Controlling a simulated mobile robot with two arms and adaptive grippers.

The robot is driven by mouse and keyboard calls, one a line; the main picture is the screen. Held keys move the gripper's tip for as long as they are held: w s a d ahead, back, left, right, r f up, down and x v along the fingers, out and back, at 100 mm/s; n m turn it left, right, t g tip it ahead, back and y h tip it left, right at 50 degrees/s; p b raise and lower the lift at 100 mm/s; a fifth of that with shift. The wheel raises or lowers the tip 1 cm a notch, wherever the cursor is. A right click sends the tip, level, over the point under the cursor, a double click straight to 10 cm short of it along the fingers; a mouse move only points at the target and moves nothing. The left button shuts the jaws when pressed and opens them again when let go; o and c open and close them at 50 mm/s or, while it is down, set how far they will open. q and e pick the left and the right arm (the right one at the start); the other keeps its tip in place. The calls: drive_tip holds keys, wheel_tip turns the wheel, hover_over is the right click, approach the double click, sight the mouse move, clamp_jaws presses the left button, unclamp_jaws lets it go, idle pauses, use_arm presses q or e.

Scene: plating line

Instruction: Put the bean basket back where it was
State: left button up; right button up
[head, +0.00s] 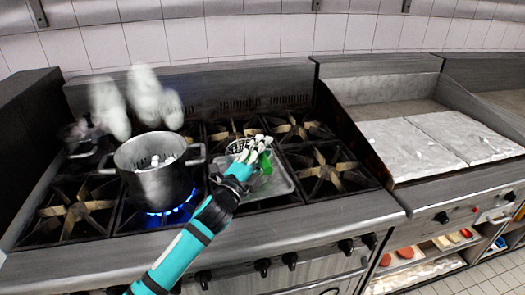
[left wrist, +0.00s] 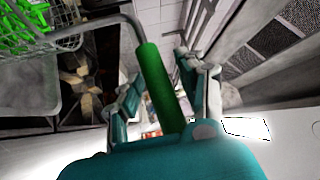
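The bean basket (head: 240,146), a wire basket with a green handle (head: 265,163), is at the metal tray (head: 281,186) on the stove, right of the pot. Whether it rests on the tray or hangs just above it, I cannot tell. In the left wrist view the basket (left wrist: 68,40) holds green beans at the upper left. Its handle (left wrist: 160,85) runs between the fingers of my left gripper (left wrist: 160,80), which look closed around it. In the head view my left gripper (head: 255,157) partly covers the basket. My right gripper is not in view.
A steel pot (head: 155,185) stands over a blue flame at the left, with pale steam (head: 150,97) above it. Black burner grates (head: 325,170) at the right are bare. A flat griddle (head: 400,142) with pale slabs lies beyond them. The tiled wall closes the back.

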use_arm(q)
drive_tip(key=b+v, duration=0.2)
drive_tip(key=v, duration=1)
drive_tip(key=shift+b, duration=0.3)
drive_tip(key=shift+r, duration=0.1)
